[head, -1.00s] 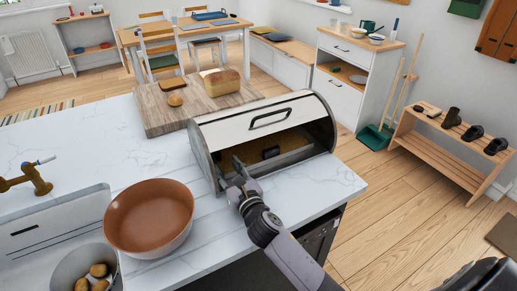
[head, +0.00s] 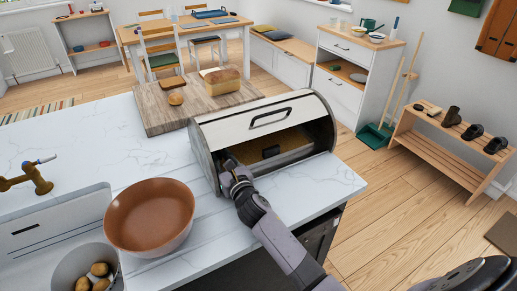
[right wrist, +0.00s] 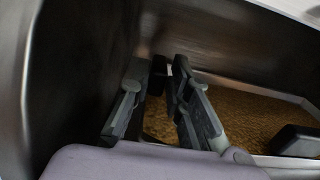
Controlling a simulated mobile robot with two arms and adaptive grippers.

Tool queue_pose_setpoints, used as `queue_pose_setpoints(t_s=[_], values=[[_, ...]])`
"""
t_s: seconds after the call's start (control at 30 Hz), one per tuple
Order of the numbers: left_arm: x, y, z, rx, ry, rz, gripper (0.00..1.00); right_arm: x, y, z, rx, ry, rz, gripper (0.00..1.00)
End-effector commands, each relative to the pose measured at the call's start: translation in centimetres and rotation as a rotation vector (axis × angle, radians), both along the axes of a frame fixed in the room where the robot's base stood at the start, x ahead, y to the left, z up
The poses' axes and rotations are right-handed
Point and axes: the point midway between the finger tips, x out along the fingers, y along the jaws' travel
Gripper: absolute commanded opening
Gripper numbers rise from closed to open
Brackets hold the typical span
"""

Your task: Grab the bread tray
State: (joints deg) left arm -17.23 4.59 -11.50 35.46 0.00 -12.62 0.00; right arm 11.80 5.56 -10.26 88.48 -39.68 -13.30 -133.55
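The bread tray (head: 291,150) lies inside the open bread box (head: 272,118). It has a brown floor, pale rim and black handle (head: 270,152) at the front. In the right wrist view, the tray's brown floor (right wrist: 245,115) and its black handle (right wrist: 297,141) show to the right. My right gripper (head: 229,160) reaches into the left part of the box opening, left of the handle. In the right wrist view its two fingers (right wrist: 169,72) are a little apart with nothing clearly between them. Contact between the fingertips and tray is unclear. My left gripper is out of view.
The box's metal side wall (right wrist: 75,80) is close to the fingers on the left. A cutting board (head: 160,116) with a loaf (head: 222,82) lies behind the box. A brown bowl (head: 150,218) stands front left, beside a sink. The counter's right edge is near the box.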

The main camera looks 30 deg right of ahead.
Motion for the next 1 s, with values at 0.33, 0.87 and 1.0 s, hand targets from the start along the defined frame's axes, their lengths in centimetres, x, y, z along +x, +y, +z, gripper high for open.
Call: queue_pose_setpoints(t_s=[0.33,0.87,1.0], values=[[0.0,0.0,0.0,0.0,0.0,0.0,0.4,0.0,0.0,0.0,0.0,0.0,0.0,0.0],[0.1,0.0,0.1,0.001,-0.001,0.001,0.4,0.0,0.0,0.6,-0.001,-0.004,0.001,0.0],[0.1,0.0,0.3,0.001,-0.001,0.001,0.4,0.0,-0.1,1.9,-0.004,-0.006,0.001,0.0]])
